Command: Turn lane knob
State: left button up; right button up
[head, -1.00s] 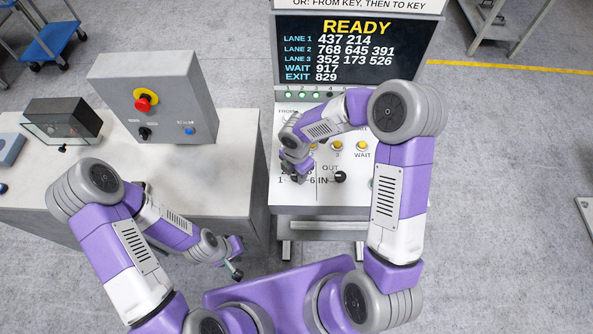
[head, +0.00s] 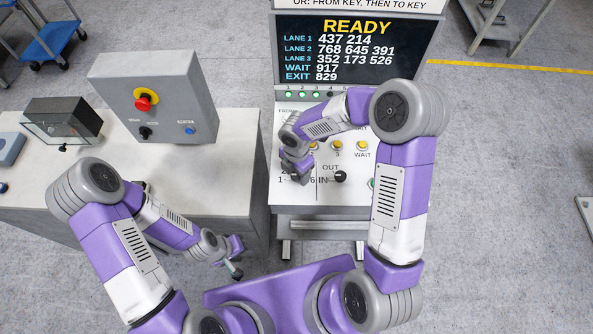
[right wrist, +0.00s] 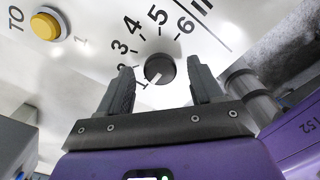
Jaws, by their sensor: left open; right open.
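The lane knob (right wrist: 160,69) is a round dark knob in the right wrist view, with numbers 1 to 6 around it. Its white pointer line faces the lower left, toward the 1. My right gripper (right wrist: 160,78) is open, with one finger on each side of the knob; whether they touch it I cannot tell. In the head view my right gripper (head: 297,173) is over the lower left of the sloped panel (head: 340,200) and mostly hides the knob. My left gripper (head: 236,262) is open and empty, in front of the grey table.
A black IN/OUT knob (head: 340,177) sits just right of the right gripper. Yellow buttons (head: 362,145) line the panel above. The screen (head: 352,50) reads READY. A grey box with a red emergency button (head: 146,99) stands on the table at left.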

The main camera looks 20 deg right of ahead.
aim_at(297, 175)
pick_arm(q)
jog(key=shift+r, duration=0.15)
pick_arm(e)
notch_tip(297, 175, up, 7)
jog(key=shift+r, duration=0.1)
pick_arm(q)
jog(key=shift+s, duration=0.1)
dwell(0.5)
